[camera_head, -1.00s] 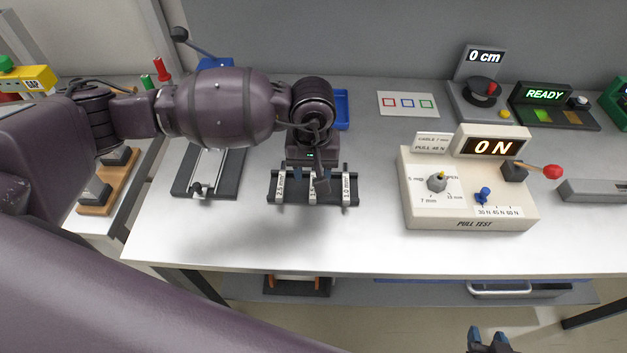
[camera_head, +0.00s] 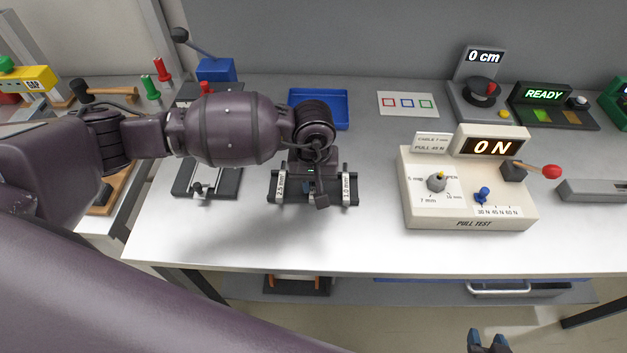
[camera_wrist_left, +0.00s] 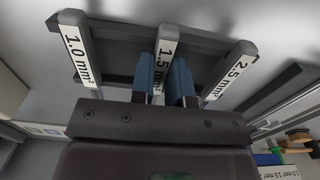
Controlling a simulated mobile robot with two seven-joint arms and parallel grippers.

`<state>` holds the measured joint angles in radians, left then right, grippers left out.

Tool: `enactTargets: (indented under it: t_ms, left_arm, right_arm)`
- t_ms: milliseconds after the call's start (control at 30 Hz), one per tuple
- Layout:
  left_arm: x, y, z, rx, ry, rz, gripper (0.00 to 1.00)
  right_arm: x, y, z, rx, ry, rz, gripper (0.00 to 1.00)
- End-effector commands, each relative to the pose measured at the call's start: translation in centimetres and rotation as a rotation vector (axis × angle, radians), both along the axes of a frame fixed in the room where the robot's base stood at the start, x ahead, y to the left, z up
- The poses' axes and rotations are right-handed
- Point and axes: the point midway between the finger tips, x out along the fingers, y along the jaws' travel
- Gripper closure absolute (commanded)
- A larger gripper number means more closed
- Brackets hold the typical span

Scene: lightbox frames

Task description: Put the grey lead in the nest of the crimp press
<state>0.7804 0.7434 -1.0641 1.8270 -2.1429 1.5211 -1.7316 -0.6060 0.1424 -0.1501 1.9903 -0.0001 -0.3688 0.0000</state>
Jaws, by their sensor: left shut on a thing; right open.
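My left gripper (camera_head: 308,188) reaches down over the black rack (camera_head: 300,203) on the bench. In the left wrist view its blue fingers (camera_wrist_left: 165,80) are shut on the middle bar, labelled 1.5 mm² (camera_wrist_left: 166,48). The 1.0 mm² bar (camera_wrist_left: 75,45) and 2.5 mm² bar (camera_wrist_left: 230,70) stand on either side. I cannot tell whether the held bar is clear of the rack. The crimp press appears to be the blue machine with a black lever (camera_head: 216,69), partly hidden by my arm. No grey lead can be made out. My right gripper (camera_head: 488,342) is open and empty at the bottom edge.
The pull tester (camera_head: 470,190) stands right of the rack. A blue tray (camera_head: 330,120) lies behind my left wrist. A dark fixture with a pale rail (camera_head: 232,183) sits left of the rack. The front bench strip (camera_head: 300,240) is clear.

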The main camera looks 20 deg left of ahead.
Motion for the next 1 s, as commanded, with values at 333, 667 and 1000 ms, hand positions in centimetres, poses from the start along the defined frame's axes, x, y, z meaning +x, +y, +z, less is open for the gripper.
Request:
enactTargets:
  t_ms: [333,667,1000]
  left_arm:
    - [0.1,0.0,0.9,0.0,-0.003,0.0,1.0]
    - [0.2,0.0,7.6,0.0,-0.006,-0.002,1.0]
    - [0.1,0.0,15.8,0.0,-0.004,-0.001,1.0]
  right_arm:
    - [0.8,0.1,0.4,0.0,-0.015,0.004,0.57]
    - [0.5,0.1,0.5,0.0,-0.012,0.002,0.57]
    - [-0.2,0.0,0.0,-0.001,0.003,-0.001,0.57]
